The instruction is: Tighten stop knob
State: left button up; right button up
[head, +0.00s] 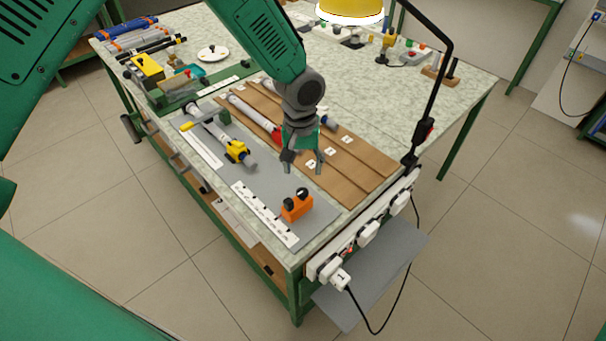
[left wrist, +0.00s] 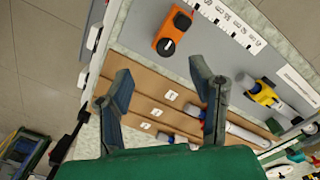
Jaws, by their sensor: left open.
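The stop is an orange block (head: 297,206) with a black knob (head: 302,193) on top. It sits on the grey mat (head: 265,195) near the front corner of the bench, beside a white scale strip. My right gripper is not in view.
A rod with a yellow clamp (head: 237,151) lies on the mat. Wooden boards (head: 340,170) carry more rods, including one with a red part (head: 276,134). A black lamp post (head: 434,100) and white sockets (head: 330,270) stand along the right edge.

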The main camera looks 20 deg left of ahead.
aim_at(303, 191)
pick_arm(q)
jog(key=shift+n, duration=0.3)
jog(key=f, duration=0.4)
jog(key=w+f+p, duration=0.1)
jog(key=f, duration=0.6)
jog(key=shift+w+a+f+p, duration=0.3)
jog(key=shift+w+a+p, duration=0.05)
jog(key=shift+a+p, duration=0.05)
jog(key=shift+c, duration=0.4)
grip_shut()
